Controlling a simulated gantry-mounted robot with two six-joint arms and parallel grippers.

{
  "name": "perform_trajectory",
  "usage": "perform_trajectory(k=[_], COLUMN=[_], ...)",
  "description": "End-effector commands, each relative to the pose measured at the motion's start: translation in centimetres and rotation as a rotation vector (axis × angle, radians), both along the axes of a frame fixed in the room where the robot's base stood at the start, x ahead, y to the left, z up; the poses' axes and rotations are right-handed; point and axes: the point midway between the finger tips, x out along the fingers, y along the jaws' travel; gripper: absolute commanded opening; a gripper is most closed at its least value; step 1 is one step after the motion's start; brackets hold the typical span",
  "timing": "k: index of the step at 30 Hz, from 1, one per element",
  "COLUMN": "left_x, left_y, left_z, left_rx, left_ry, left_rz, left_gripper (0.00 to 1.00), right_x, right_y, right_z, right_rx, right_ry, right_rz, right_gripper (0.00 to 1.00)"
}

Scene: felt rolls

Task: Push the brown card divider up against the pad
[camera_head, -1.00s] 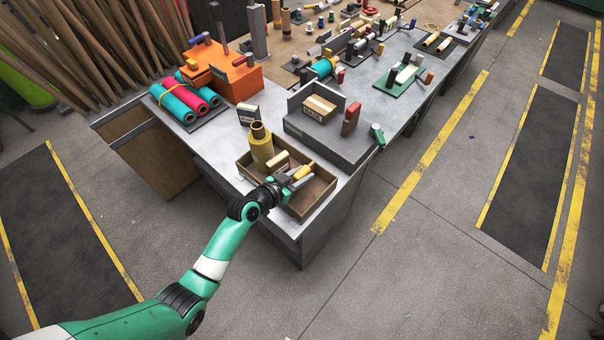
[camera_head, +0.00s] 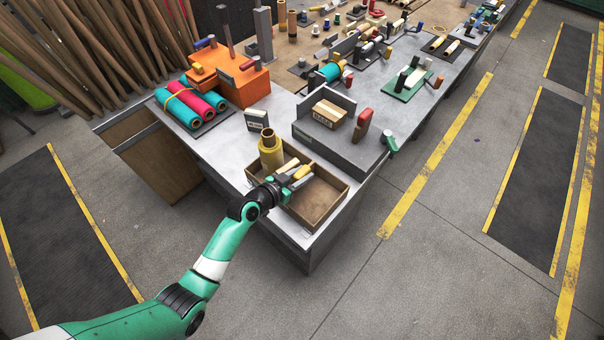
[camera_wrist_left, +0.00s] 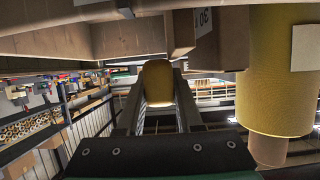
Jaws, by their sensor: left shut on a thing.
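My left gripper (camera_head: 286,190) is low over the left part of a brown open-topped wooden tray (camera_head: 346,194). In the left wrist view its fingers (camera_wrist_left: 158,100) are shut on a yellow rounded handle (camera_wrist_left: 158,78). That handle seems to be the yellow piece (camera_head: 302,172) at the gripper's tip in the head view. A brown block-like piece (camera_wrist_left: 128,38) is close above the fingers in the wrist view. I cannot tell whether it is the brown card divider, and I cannot single out the pad. My right gripper is in neither view.
A yellow roll (camera_head: 271,155) stands upright beside the gripper and looks large in the wrist view (camera_wrist_left: 275,80). A grey stepped block (camera_head: 340,145) with a cardboard box (camera_head: 329,113) stands behind the tray. Teal and red rolls (camera_head: 196,102) lie at the left. The tray's right part looks empty.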

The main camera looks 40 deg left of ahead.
Motion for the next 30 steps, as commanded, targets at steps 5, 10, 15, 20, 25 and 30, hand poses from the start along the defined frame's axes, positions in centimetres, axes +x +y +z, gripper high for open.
perform_trajectory(k=[5, 10, 15, 20, 25, 30], left_x=[0.0, 0.0, 0.0, -1.1, -4.5, -8.2], left_y=[-0.1, -0.1, -0.1, -0.1, -0.3, -0.5], left_z=[0.0, 0.0, 0.0, 0.6, 2.1, 3.6], left_rx=[-0.002, -0.002, -0.002, -0.003, -0.005, -0.004], left_ry=[0.000, -0.001, -0.001, 0.000, 0.000, 0.000], left_rz=[0.000, 0.000, 0.000, 0.000, 0.002, 0.002], left_gripper=[0.53, 0.65, 0.65, 0.65, 0.65, 0.65], right_x=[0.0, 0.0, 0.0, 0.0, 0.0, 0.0], right_y=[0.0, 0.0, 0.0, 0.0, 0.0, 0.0], right_z=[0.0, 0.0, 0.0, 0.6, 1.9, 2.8], right_rx=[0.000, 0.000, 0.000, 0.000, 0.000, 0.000], right_ry=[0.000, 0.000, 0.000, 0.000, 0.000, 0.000], right_rz=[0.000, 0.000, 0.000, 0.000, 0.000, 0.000], right_gripper=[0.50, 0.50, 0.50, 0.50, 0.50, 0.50])
